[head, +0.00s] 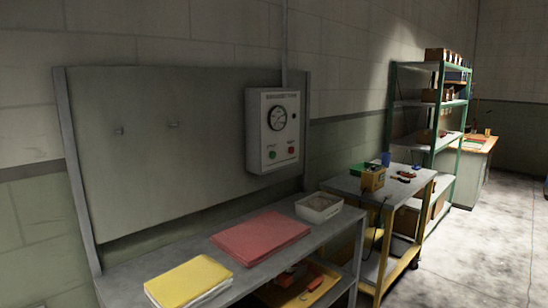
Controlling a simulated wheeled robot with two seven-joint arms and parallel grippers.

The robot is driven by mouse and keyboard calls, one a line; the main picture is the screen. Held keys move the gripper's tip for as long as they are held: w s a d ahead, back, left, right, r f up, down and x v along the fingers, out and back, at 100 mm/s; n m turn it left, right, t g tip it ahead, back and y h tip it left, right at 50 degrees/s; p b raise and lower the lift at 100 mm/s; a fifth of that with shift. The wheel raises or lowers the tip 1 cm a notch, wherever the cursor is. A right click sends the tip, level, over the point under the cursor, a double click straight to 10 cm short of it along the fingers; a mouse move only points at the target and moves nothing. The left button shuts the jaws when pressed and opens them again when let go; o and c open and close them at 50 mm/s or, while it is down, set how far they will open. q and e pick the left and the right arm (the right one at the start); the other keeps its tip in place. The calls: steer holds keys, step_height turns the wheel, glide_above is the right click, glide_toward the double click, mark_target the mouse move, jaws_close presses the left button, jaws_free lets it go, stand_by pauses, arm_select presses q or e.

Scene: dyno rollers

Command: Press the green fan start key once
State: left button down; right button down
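A grey control box (273,129) is mounted at the right side of a large grey panel above a bench. A round dial (278,118) sits in its upper half. The green key (272,154) is at the lower left of the box's face. A red key (291,149) is to its right. The lettering on the box is too small to read clearly. Neither of my grippers shows in the head view, and nothing touches the box.
The bench (240,280) below holds a yellow stack (188,281), a red folder (260,237) and a grey tray (319,207). A yellow-legged cart (345,184) and green shelving (392,110) stand to the right. Open floor (490,240) lies at far right.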

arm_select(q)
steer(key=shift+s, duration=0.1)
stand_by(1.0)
